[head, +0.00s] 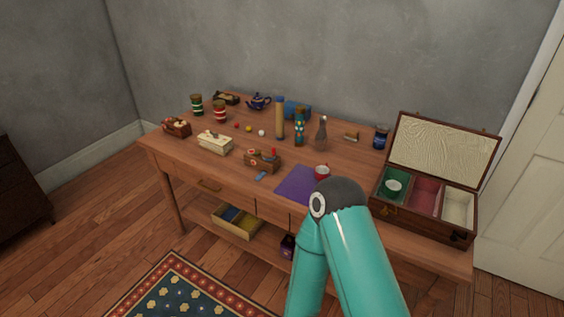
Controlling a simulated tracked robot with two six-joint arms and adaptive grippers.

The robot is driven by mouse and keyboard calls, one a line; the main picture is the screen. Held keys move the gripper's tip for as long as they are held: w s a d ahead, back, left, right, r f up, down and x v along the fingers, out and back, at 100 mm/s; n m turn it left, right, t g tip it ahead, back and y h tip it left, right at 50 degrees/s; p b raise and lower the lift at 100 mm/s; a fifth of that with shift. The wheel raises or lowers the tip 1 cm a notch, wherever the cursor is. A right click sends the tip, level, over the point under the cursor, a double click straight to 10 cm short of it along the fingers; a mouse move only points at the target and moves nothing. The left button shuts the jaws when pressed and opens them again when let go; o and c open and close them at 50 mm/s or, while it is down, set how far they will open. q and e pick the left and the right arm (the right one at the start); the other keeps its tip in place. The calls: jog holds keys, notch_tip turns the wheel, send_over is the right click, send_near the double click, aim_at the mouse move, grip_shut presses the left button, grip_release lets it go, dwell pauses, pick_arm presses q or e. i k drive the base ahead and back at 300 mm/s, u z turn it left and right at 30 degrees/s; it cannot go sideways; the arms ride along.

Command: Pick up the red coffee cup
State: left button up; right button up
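The small red cup (321,173) stands on the wooden table (225,167), at the back right corner of a purple mat (291,188). Its inside looks pale. A teal arm of mine rises from the bottom edge, and its dark joint appears just in front of the cup in the picture. I cannot tell the distance between them. Neither gripper shows in the head view.
A toolbox-like caddy (262,161) stands left.

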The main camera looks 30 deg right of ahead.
aim_at(321, 172)
jog(key=z, duration=0.25)
jog(key=i, duration=1.25)
jog(key=z, duration=0.7)
jog(key=k, duration=0.75)
jog(key=z, duration=0.2)
jog(key=i, duration=0.65)
